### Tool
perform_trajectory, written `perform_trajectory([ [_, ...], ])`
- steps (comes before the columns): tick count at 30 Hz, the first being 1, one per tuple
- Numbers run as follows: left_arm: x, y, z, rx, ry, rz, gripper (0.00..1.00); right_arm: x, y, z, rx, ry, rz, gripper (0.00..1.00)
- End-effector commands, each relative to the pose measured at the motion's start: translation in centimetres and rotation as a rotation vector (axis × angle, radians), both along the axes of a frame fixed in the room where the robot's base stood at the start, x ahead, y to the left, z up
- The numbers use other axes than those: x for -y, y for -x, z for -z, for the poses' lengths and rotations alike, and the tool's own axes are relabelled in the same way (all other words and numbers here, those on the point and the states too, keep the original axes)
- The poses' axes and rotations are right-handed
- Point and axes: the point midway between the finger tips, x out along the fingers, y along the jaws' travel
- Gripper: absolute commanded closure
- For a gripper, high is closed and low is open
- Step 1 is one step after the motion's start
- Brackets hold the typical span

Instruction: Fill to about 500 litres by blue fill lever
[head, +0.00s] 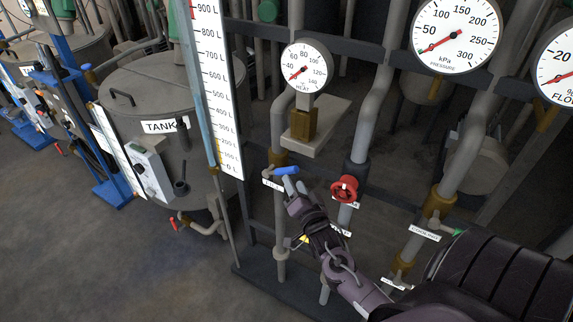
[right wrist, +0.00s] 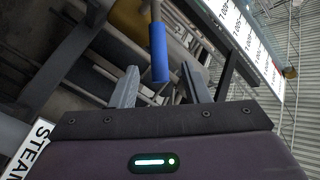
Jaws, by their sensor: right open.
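The blue fill lever (head: 286,170) sticks out to the right from a brass valve on a thin vertical pipe, above a white label (head: 272,184). My right gripper (head: 291,186) is open just below and in front of it. In the right wrist view the blue lever (right wrist: 158,52) lies between the two fingers (right wrist: 160,82), with a gap on both sides. The white litre scale (head: 217,90) stands left of the lever, marked 0 to 900 L. I cannot tell the level in the tube beside it. My left gripper is not in view.
A red handwheel (head: 344,189) sits right of my right gripper, near a steam label (right wrist: 28,150) in the wrist view. Round gauges (head: 304,66) hang above. A lidded grey tank (head: 160,85) stands at left. Pipes crowd the right side; the floor at lower left is clear.

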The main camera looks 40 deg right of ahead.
Motion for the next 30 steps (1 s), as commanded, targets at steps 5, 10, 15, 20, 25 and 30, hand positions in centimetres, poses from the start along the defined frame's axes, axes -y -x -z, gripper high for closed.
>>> perform_trajectory([
  [5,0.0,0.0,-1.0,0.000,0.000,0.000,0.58,0.8,-2.8,-0.2,-0.001,0.003,0.000,0.58],
  [10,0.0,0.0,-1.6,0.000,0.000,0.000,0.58,1.6,-5.1,-0.1,-0.003,0.002,-0.001,0.58],
  [15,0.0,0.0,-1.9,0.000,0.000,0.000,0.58,2.0,-6.5,0.1,-0.004,0.002,0.000,0.58],
  [20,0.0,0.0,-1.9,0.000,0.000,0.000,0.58,2.1,-6.7,0.2,-0.005,0.003,-0.001,0.58],
  [25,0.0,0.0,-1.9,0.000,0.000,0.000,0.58,2.1,-6.7,0.2,-0.005,0.003,-0.001,0.59],
  [30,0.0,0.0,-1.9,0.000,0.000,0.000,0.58,2.1,-6.7,0.2,-0.005,0.003,-0.001,0.81],
])
